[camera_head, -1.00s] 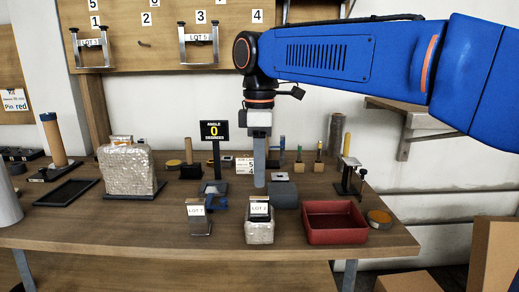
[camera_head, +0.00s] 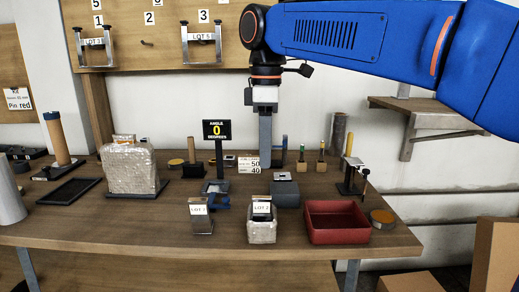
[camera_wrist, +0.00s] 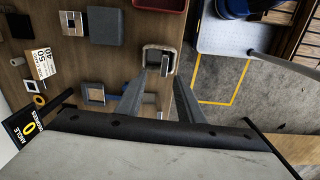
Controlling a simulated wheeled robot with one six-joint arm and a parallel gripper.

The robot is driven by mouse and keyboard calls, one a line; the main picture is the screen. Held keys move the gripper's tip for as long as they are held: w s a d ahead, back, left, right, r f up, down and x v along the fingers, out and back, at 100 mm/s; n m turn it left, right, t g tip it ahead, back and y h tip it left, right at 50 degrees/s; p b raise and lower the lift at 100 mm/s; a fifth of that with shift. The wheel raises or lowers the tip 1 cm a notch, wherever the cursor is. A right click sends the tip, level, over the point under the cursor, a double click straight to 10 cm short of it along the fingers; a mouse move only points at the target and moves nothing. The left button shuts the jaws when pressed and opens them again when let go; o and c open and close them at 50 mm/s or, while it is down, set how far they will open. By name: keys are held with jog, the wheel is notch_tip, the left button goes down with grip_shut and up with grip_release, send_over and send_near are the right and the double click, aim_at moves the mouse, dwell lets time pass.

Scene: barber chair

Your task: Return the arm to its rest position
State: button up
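My blue arm (camera_head: 340,35) reaches in from the upper right. My gripper (camera_head: 265,172) points down above the workbench, in front of the back row of items. In the wrist view my gripper (camera_wrist: 160,76) shows two grey fingers apart, with nothing between them. It is open and empty. From the head view the two fingers overlap, so the gap does not show there.
The workbench (camera_head: 90,222) holds an angle display (camera_head: 217,130), a wrapped block (camera_head: 130,168), a red tray (camera_head: 336,236), a LOT 2 block (camera_head: 262,232) and a LOT 1 holder (camera_head: 199,222). A wall shelf (camera_head: 420,107) is at right.

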jog(key=s+d+f+m+t, duration=0.1)
jog(key=s+d+f+m, duration=0.3)
jog(key=d, duration=0.6)
jog(key=s+d+f+m+t, duration=0.2)
jog(key=s+d+f+m, duration=0.4)
jog(key=f, duration=0.5)
jog(key=s+d+f+m+t, duration=0.1)
jog(key=s+d+f+m, duration=0.6)
jog(key=d+f, duration=0.3)
notch_tip(320, 180, down, 2)
jog(key=shift+s+d+f+t, duration=0.25)
jog(key=shift+s+t, duration=0.15)
jog(key=shift+s, duration=0.5)
